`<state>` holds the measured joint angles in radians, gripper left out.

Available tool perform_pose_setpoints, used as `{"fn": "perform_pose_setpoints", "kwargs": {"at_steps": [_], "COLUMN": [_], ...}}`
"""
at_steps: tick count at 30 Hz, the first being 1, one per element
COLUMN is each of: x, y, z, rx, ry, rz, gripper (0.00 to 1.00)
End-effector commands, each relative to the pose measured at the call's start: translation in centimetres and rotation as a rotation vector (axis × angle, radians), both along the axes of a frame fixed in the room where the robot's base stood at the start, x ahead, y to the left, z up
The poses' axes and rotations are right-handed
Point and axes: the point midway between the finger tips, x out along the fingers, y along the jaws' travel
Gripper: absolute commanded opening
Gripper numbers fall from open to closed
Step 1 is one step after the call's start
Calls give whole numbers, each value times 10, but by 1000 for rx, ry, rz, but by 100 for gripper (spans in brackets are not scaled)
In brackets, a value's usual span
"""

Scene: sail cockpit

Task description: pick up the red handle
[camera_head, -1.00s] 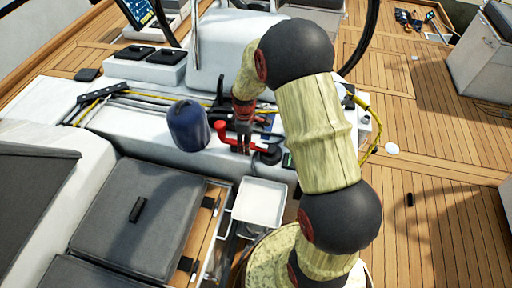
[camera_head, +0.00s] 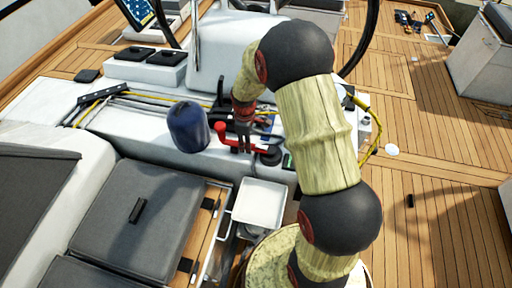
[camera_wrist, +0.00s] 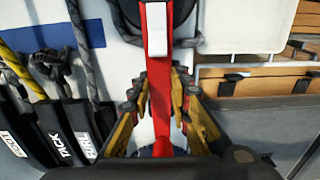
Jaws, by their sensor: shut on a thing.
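The red handle (camera_head: 222,133) is a red lever with a knob end, lying across the white cockpit console beside a dark round base. In the wrist view the red handle (camera_wrist: 160,85) runs upright between my gripper's fingers. My gripper (camera_head: 243,145) reaches down onto it from above. In the wrist view my gripper (camera_wrist: 161,105) has its black and yellow fingers on either side of the red bar, shut on it. The part of the handle under the fingers and palm is hidden.
A blue cylinder (camera_head: 188,126) stands on the console just left of the handle. A white tray (camera_head: 260,204) lies in front. Ropes with labelled black clutches (camera_wrist: 70,125) are close at left in the wrist view. Wooden deck (camera_head: 440,220) lies open at right.

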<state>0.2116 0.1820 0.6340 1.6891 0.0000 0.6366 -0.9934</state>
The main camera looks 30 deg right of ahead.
Motion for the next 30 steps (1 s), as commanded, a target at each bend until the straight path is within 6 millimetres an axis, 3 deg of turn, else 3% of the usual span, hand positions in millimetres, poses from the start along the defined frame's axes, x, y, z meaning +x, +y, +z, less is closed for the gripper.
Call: {"fn": "perform_pose_setpoints", "kwargs": {"at_steps": [14, 30], "x": [1, 1], "y": [0, 0], "z": [2, 24], "rx": [-1, -1], "ry": [-2, -2], "rz": [0, 0], "gripper": [0, 0]}}
